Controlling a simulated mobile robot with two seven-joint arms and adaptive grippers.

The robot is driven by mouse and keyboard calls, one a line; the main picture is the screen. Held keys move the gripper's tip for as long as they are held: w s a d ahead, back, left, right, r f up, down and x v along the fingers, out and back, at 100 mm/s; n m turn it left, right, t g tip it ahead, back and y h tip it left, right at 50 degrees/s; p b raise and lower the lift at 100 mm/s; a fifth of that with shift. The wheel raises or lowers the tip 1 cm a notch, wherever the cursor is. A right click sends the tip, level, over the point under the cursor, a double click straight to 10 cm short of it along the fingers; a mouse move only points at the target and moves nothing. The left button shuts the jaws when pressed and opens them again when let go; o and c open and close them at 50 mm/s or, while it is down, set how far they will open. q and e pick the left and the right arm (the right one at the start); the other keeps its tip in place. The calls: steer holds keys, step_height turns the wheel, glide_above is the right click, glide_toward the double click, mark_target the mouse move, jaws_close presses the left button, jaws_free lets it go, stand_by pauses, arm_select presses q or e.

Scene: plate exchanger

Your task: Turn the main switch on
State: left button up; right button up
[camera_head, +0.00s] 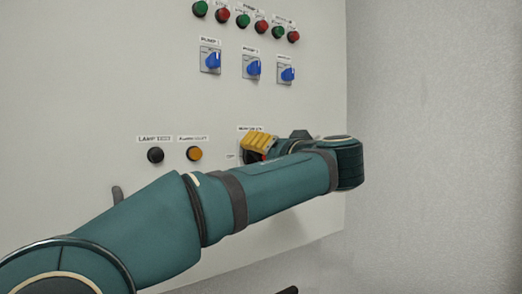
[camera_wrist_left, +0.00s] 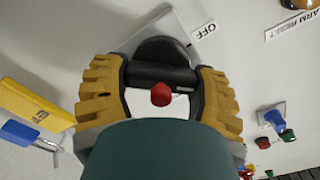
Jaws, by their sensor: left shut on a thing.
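The main switch is a black rotary knob (camera_wrist_left: 165,52) with a red part (camera_wrist_left: 161,94), on a pale plate of the panel. In the left wrist view it sits between the two yellow finger pads. My left gripper (camera_head: 258,147) is at the switch in the head view and also shows in the left wrist view (camera_wrist_left: 160,96). It is shut on the switch handle. An OFF label (camera_wrist_left: 204,31) is beside the switch plate. In the head view the fingers and arm hide most of the switch. My right gripper does not show.
On the panel (camera_head: 85,90) are a black button (camera_head: 156,155), an orange button (camera_head: 194,153), several blue selector knobs (camera_head: 253,68) and a row of green and red buttons above. A yellow object (camera_wrist_left: 36,110) is left in the wrist view. A plain wall (camera_head: 430,120) lies right.

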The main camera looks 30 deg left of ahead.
arm_select(q)
steer(key=m+p, duration=0.3)
steer(key=m, duration=0.3)
steer(key=shift+w, duration=0.1)
steer(key=shift+f+m+p, duration=0.2)
steer(key=shift+m+p, duration=1.05)
steer(key=shift+m, duration=0.45)
steer(key=o, duration=1.2)
steer(key=shift+d, duration=0.1)
steer(key=v, duration=1.2)
